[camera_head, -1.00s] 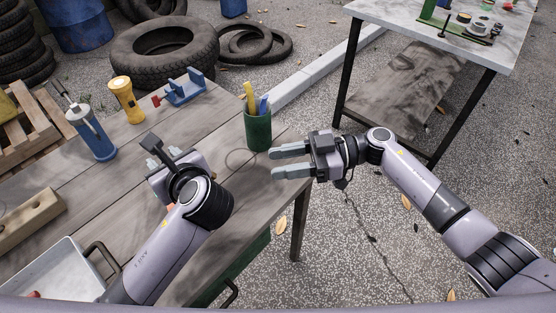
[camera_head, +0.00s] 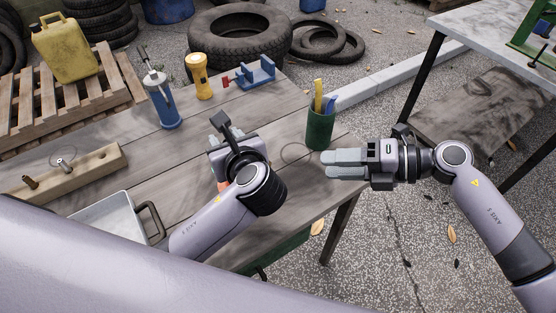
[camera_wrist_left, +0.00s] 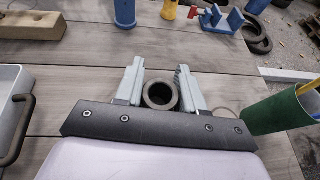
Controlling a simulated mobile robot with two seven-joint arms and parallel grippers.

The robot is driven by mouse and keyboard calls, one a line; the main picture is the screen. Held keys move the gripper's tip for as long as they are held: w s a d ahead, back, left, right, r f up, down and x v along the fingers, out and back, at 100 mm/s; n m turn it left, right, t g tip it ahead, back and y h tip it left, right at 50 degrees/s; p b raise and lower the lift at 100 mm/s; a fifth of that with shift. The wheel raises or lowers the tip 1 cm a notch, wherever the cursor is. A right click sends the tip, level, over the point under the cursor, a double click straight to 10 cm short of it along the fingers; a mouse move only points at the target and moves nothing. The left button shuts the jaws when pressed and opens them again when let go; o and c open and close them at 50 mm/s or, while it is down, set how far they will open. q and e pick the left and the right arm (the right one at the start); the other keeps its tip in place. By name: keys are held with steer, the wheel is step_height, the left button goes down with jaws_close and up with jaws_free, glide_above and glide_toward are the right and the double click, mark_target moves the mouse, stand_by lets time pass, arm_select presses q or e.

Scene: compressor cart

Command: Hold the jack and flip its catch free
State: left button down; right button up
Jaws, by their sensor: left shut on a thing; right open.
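A blue cylinder with a thin rod on top (camera_head: 160,98), which looks like the jack, stands upright on the wooden table. I cannot make out a catch on it. My left gripper (camera_head: 222,150) is low over the table, nearer than the blue cylinder and apart from it; its wrist hides its fingers. In the left wrist view my left gripper (camera_wrist_left: 160,66) has a dark grey ring-shaped thing (camera_wrist_left: 147,96) between its fingers and is shut on it. My right gripper (camera_head: 332,164) is open and empty by the table's right edge.
A green cup with pens (camera_head: 320,132) stands near my right fingers. A yellow flashlight (camera_head: 202,80) and a blue holder with a red knob (camera_head: 256,75) stand at the back. A wooden block (camera_head: 80,178) and a white tray (camera_head: 108,222) lie at left.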

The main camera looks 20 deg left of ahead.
steer(key=a+f+n+t+h, duration=0.1)
steer(key=a+f+n, duration=0.1)
steer(key=a+n, duration=0.9)
steer(key=n, duration=0.4)
steer(key=shift+s+a+t, duration=0.35)
steer(key=shift+t, duration=0.05)
steer(key=shift+f, duration=0.1)
steer(key=shift+c, duration=0.3)
jaws_close()
